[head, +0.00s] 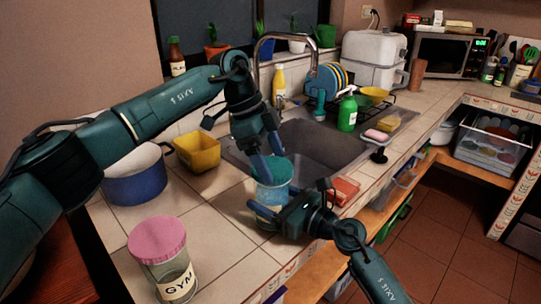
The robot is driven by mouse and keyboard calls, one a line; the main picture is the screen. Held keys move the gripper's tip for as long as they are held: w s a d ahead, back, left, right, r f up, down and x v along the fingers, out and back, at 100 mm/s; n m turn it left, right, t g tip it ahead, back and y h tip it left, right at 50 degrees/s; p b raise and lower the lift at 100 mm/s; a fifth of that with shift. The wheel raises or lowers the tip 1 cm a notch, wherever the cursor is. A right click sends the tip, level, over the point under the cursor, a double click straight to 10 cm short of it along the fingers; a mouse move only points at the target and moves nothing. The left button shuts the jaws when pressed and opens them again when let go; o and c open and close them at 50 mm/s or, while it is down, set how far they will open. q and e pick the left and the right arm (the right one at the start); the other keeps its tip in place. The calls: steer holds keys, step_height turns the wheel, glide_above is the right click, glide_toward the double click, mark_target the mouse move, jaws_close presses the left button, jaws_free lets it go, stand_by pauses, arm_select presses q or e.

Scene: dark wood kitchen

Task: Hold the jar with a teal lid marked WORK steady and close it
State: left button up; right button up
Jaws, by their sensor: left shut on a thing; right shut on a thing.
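The jar (267,192) with a teal lid (272,170) stands upright on the tiled counter, in front of the sink. The lid sits on top of the jar; I cannot tell how tightly. Its label is mostly hidden, so the word on it cannot be read. My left gripper (271,160) points down from above and is shut on the teal lid. My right gripper (268,212) comes in from the lower right and is shut on the lower body of the jar, hiding part of it.
A jar with a pink lid (158,240) marked GYM stands at the front left. A blue pot (136,180) and a yellow container (198,153) are to the left. The sink (315,148) lies behind, and a red box (345,190) is close on the right.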

arm_select(q)
steer(key=m, duration=0.2)
steer(key=m+g, duration=0.1)
steer(key=m, duration=0.1)
steer(key=shift+w+d+m+g+y, duration=0.1)
steer(key=shift+w+m+g+y, duration=0.05)
steer(key=shift+m+g+y, duration=0.45)
steer(key=shift+m, duration=0.8)
steer(key=o, duration=0.9)
steer(key=shift+r, duration=2.25)
